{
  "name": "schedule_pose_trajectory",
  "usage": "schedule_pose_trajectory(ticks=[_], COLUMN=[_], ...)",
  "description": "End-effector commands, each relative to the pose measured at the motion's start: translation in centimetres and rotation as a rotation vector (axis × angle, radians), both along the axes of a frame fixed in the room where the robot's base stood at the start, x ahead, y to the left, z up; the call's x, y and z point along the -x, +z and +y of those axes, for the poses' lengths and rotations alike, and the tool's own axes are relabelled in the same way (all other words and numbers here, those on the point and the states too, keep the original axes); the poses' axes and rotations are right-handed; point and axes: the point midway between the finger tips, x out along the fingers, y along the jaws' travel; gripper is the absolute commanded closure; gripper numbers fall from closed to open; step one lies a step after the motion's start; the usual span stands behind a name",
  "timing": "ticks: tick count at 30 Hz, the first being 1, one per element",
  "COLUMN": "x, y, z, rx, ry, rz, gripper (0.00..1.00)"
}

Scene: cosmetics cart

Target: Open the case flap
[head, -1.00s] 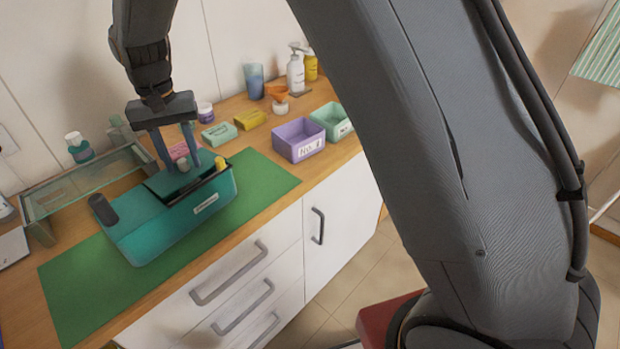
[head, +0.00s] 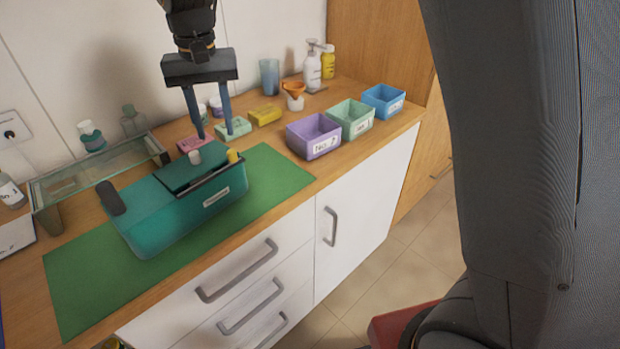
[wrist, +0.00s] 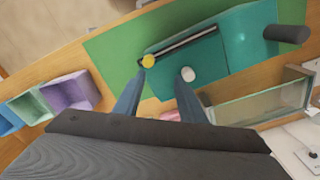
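The teal case (head: 165,222) sits on the green mat (head: 85,290), with a dark handle at its left end. Its flap (head: 185,178) is a darker teal panel on the right part of the top, with a pale knob (head: 194,157). A narrow dark slot runs along the flap's front edge; I cannot tell how far the flap is raised. A yellow round piece (head: 232,156) is at the slot's right end. My gripper (head: 215,137) is open and empty, above and behind the flap, apart from the knob. The wrist view shows the flap (wrist: 206,60) and knob (wrist: 187,74) beyond the fingertips.
A glass-walled tray (head: 95,172) stands behind the case at left. Small boxes, including a yellow one (head: 265,115), lie behind at right. Purple (head: 314,140), green (head: 352,122) and blue (head: 385,103) bins stand to the right. Bottles stand along the wall.

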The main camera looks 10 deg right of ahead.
Motion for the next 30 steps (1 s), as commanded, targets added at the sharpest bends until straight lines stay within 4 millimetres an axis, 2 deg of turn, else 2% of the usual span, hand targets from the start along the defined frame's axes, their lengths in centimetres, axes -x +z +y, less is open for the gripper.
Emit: schedule_pose_trajectory(ticks=[9, 30], x=[0.8, 4.7], y=[-2.0, -9.1], z=[-5.5, -15.2], rx=[-0.007, -0.001], ry=[-0.01, -0.023], rz=[-0.022, -0.018], gripper=[0.63, 0.63])
